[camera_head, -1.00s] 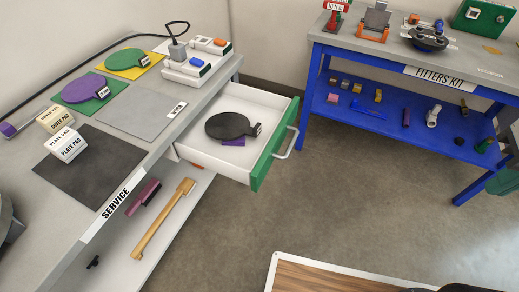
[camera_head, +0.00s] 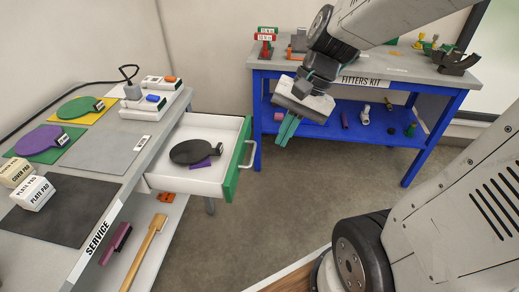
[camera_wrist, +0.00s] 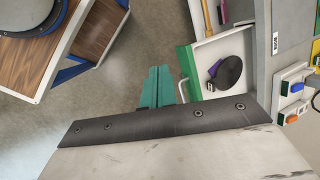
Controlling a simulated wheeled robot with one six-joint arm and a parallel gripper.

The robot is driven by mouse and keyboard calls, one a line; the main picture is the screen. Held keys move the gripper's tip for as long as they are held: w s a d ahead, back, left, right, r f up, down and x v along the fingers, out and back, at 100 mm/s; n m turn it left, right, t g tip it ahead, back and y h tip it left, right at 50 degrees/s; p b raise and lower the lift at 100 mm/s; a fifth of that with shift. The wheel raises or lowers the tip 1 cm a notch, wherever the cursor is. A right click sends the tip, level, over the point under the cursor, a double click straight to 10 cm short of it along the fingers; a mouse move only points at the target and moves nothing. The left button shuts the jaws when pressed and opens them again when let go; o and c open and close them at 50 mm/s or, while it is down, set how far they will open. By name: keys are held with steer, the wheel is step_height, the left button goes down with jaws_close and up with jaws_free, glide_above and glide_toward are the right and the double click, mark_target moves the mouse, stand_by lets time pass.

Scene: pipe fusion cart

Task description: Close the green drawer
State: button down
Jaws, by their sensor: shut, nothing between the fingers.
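The green-fronted drawer (camera_head: 233,172) stands pulled out from the grey service bench in the head view. It has white inner walls and a light handle (camera_head: 249,153) on its front. A round black plate with a handle (camera_head: 194,151) and a purple piece (camera_head: 200,164) lie inside. The drawer front (camera_wrist: 188,70) also shows in the wrist view. My gripper (camera_head: 284,131) has teal fingers pointing down, held together with nothing between them. It is in the air to the right of the drawer front, apart from the handle. The fingers (camera_wrist: 157,80) also show in the wrist view.
The service bench (camera_head: 103,105) at left carries pads, round plates and small boxes. A wooden-handled brush (camera_head: 145,248) lies on its lower shelf. The blue fitters bench (camera_head: 420,140) stands behind my arm. Grey floor (camera_head: 235,230) is clear in front of the drawer.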

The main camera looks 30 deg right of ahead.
steer(key=w+d+f+m+t+y, duration=0.2)
steer(key=w+d+f+m+t, duration=0.1)
steer(key=w+d+f+m, duration=0.5)
steer(key=w+d+f+m+t+y, duration=0.1)
steer(key=w+d+f+m+t, duration=0.25)
steer(key=d+f+m, duration=0.5)
steer(key=a+r+x, duration=0.2)
steer(key=x, duration=1.2)
steer(key=shift+s+a+g, duration=0.15)
steer(key=shift+a+g, duration=0.15)
steer(key=shift+g, duration=0.05)
steer(key=shift+a+m, duration=0.1)
steer(key=shift+m, duration=0.25)
